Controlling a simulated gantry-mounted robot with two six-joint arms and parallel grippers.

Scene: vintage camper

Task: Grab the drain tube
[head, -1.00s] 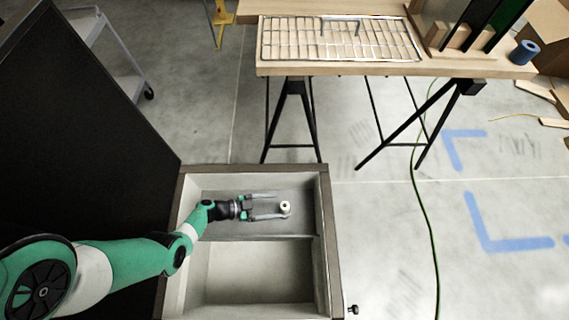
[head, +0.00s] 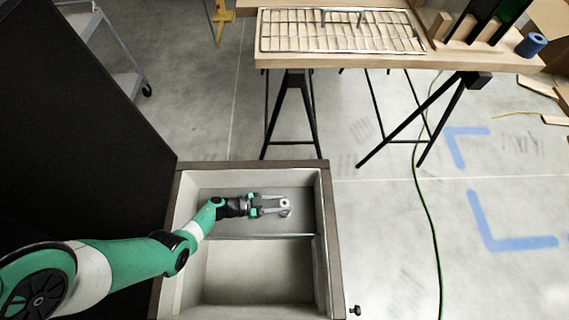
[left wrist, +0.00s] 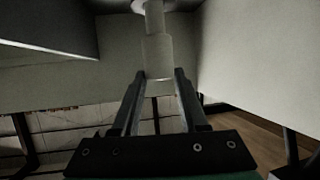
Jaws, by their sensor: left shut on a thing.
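The drain tube (head: 285,203) is a small pale cylinder, seen from above as a ring, in the far compartment of the open two-part drawer box (head: 325,235). My left gripper (head: 287,206) reaches into that compartment from the left, with its fingers on either side of the tube and closed on it. In the left wrist view, the pale stepped tube (left wrist: 157,55) stands between the fingertips of my left gripper (left wrist: 159,73). My right gripper is not in view.
The near compartment (head: 255,272) is empty. A divider (head: 285,237) separates the two. A tall dark panel (head: 80,120) stands left of the box. A workbench (head: 380,62) with a wire rack (head: 340,32) stands behind. The floor to the right is mostly clear.

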